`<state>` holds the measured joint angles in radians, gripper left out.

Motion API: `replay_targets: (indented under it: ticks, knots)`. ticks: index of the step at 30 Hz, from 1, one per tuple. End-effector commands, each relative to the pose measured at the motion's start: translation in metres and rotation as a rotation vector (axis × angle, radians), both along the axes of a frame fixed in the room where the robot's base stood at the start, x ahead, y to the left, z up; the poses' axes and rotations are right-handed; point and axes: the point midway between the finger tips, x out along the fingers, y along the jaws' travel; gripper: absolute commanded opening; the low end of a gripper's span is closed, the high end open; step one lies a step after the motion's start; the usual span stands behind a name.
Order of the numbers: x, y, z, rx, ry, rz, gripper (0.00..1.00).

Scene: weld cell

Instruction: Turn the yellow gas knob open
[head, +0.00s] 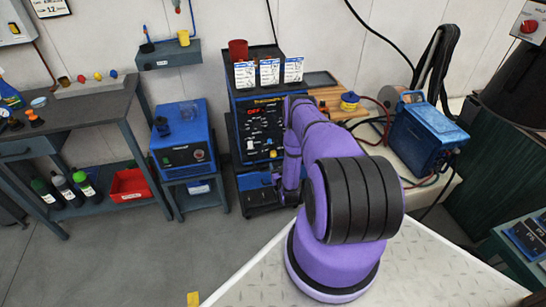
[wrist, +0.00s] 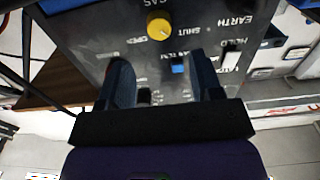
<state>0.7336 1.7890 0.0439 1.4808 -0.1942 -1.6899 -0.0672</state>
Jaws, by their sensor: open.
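The round yellow gas knob (wrist: 158,28) sits on the dark control panel near the top of the wrist view, under the word GAS, with OPEN and SHUT printed near it. A small pale mark shows on the knob, seemingly on the SHUT side. My gripper (wrist: 161,70) is open, its two dark fingers apart and nothing gripped. The knob lies beyond the fingertips in the picture, not between them. In the head view the knob (head: 273,154) shows low on the welding machine's front (head: 258,122), just left of my purple arm, which hides most of the gripper.
On the same panel are a blue button (wrist: 177,65) and a white switch (wrist: 230,60). A red cup (head: 238,50) and white cards stand on the machine. A blue unit (head: 182,140) stands at left and a blue box (head: 424,132) with cables at right.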

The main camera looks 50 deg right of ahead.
Motion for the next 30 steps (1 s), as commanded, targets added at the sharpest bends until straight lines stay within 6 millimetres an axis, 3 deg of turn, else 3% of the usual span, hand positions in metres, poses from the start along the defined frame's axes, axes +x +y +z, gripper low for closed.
replay_targets:
  ticks: [6,12,26,30]
  knots:
    - [0.034,-0.021,0.001,-0.001,-0.003,0.0,0.59]
    - [0.056,-0.034,0.0,-0.001,-0.001,0.0,0.59]
    - [0.065,-0.04,0.0,0.001,0.001,0.0,0.59]
    - [0.065,-0.04,0.0,0.001,0.001,0.0,0.27]
